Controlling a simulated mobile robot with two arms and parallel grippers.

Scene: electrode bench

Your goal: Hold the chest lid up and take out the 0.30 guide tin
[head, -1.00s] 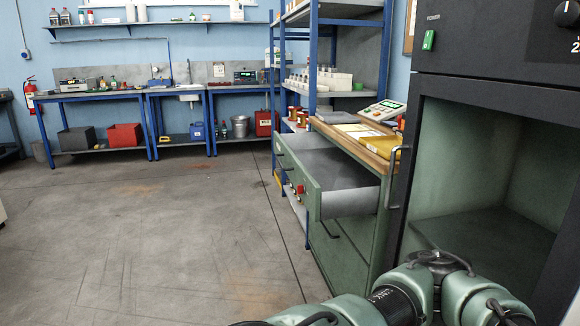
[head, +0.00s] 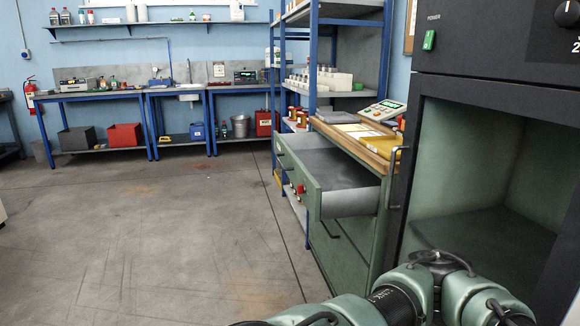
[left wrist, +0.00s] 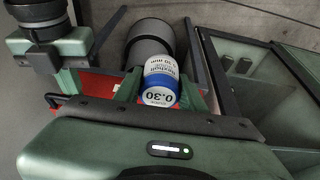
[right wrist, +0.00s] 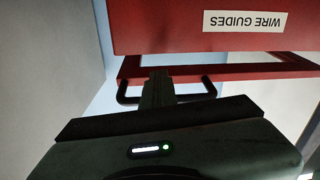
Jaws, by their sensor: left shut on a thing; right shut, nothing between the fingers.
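The 0.30 guide tin (left wrist: 160,82), pale with a blue band and a printed label, shows in the left wrist view. My left gripper (left wrist: 158,92) is shut on it, with green fingers at its sides. Red surfaces, probably of the chest, show behind the fingers. In the right wrist view the red chest (right wrist: 215,30) has an upside-down "WIRE GUIDES" label and a black handle (right wrist: 208,86). My right gripper (right wrist: 156,78) is shut and empty, its fingers across the handle's opening. I cannot tell how far the lid is raised. The head view shows neither chest nor grippers.
In the head view a drawer (head: 348,203) stands open in the green cabinet (head: 350,262). A dark-framed cabinet with an open bay (head: 480,180) fills the right side. A blue shelf rack (head: 313,60) stands behind. The floor at left is clear.

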